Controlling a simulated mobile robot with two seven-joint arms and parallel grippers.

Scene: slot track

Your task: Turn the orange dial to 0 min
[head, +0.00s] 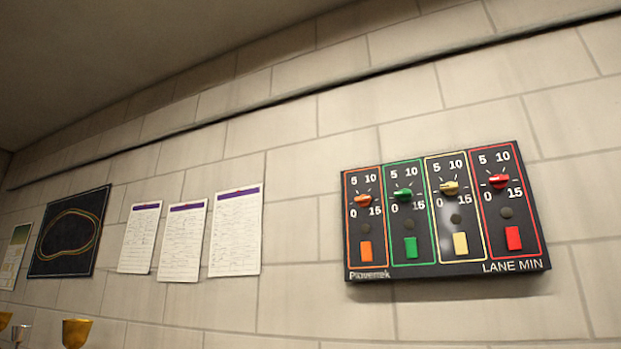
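The black timer panel (442,278) hangs on the wall at the right of the head view, tilted in the picture. It has an orange, a green, a yellow and a red column, each with a dial marked 0, 5, 10 and 15. The orange dial (363,200) is in the leftmost column. Its knob lies roughly level between the 0 and the 15, but I cannot tell which mark it points at. An orange button (366,251) sits below it. Neither of my grippers is in view, and nothing covers the panel.
The green dial (403,195) is close beside the orange one, then the yellow dial (449,188) and the red dial (498,181). Paper sheets (235,231) and a dark track picture (70,232) hang to the left. Gold cups (76,333) stand at the lower left.

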